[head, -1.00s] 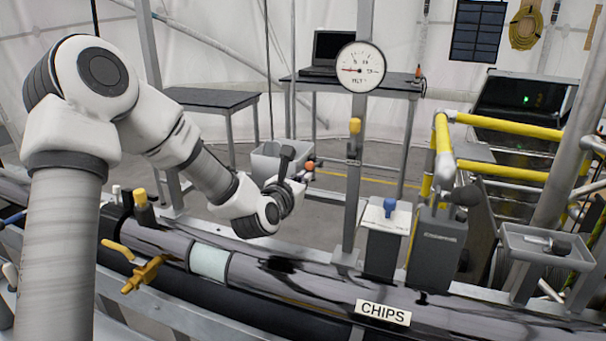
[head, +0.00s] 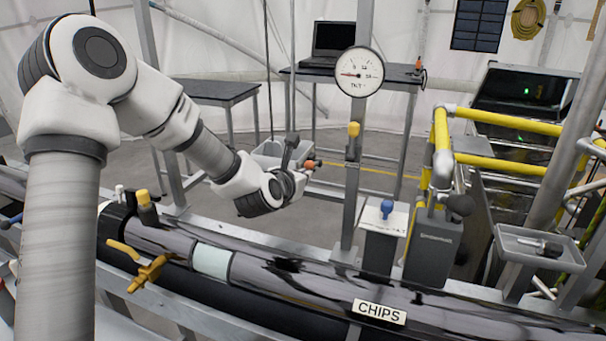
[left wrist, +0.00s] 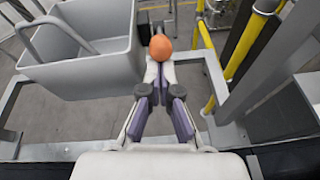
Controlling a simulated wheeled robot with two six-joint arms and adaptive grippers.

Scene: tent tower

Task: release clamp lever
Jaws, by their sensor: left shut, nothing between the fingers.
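My left gripper (left wrist: 162,78) is shut and empty. In the left wrist view its fingertips come together just below an orange ball knob (left wrist: 160,47), which looks very close to the tips; I cannot tell whether they touch. In the head view the knob (head: 310,164) shows beside my left gripper (head: 298,178), left of the grey upright post. I cannot tell whether this knob belongs to the clamp lever, as its stem is hidden. A yellow-orange clamp-like handle (head: 150,272) sits on the front of the dark pipe at lower left. My right gripper is not in view.
A grey bin (left wrist: 85,60) hangs left of the gripper. A grey post (head: 355,190) with a yellow-topped lever (head: 353,130) stands to its right.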

